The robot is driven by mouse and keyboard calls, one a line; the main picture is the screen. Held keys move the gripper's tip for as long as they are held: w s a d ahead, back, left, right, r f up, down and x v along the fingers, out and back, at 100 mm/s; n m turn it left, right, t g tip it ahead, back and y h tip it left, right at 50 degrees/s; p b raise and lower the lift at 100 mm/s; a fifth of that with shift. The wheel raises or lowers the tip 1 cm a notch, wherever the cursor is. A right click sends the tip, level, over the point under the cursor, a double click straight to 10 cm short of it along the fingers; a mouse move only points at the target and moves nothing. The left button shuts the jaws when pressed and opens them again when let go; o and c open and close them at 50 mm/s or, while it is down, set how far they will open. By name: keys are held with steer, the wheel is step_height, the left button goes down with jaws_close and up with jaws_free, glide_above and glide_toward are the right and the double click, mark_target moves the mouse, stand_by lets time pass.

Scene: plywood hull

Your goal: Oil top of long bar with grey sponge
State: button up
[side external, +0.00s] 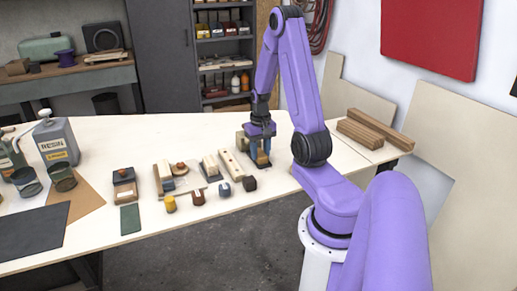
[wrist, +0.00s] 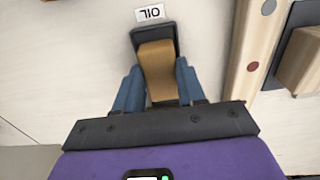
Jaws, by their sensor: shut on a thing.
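My gripper (wrist: 158,92) points down at the worktable, its blue fingers shut on the sides of a tan block (wrist: 157,68). The block sits within a dark tray or backing (wrist: 143,34), beside a white OIL label (wrist: 149,13). I cannot see a clearly grey sponge; the held block looks tan. In the side view the long bar (side external: 231,165) lies left of my gripper.
A tan block (wrist: 303,60) lies beyond the bar. In the side view a dark cube (side external: 250,183), grey-blue and red U-shaped pieces and a yellow piece stand near the front edge. Brown planks (side external: 360,133) lie at right. Resin can (side external: 56,140) stands far left.

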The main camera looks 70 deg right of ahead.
mark_target(261, 153)
steer(key=shift+s+a, duration=0.1)
steer(key=o, duration=1.1)
step_height(261, 153, up, 18)
steer(key=shift+f, duration=0.25)
